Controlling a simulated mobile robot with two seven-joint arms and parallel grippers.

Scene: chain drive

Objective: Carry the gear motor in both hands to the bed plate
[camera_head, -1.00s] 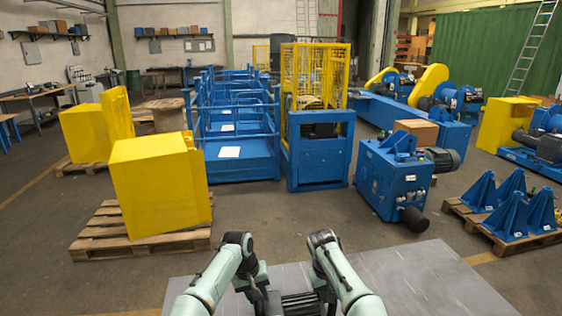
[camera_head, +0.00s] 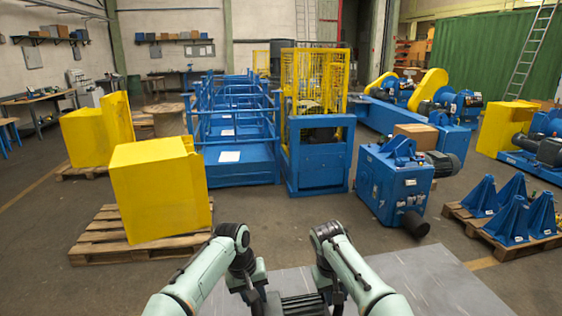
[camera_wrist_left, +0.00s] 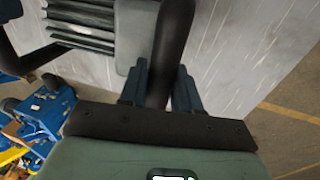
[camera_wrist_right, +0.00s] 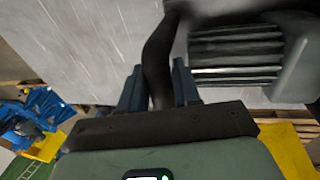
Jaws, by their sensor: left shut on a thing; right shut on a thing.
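The gear motor (camera_head: 301,304) shows at the bottom of the head view as a dark ribbed body between my two grippers, its lower part cut off. Its grey fins also show in the left wrist view (camera_wrist_left: 82,22) and the right wrist view (camera_wrist_right: 235,50). My left gripper (camera_head: 257,300) is shut on a dark curved handle (camera_wrist_left: 173,45) at its left side. My right gripper (camera_head: 338,299) is shut on a similar handle (camera_wrist_right: 157,60) at its right side. A wide grey metal surface (camera_head: 435,275) lies under the motor; I cannot tell whether it is the bed plate or whether they touch.
A yellow box-shaped guard (camera_head: 160,195) on a pallet stands front left. A blue gearbox (camera_head: 392,185) stands beyond the grey surface. Blue brackets (camera_head: 508,222) on a pallet are at right. Blue frames (camera_head: 235,155) and a yellow cage (camera_head: 312,85) stand behind. Floor between is clear.

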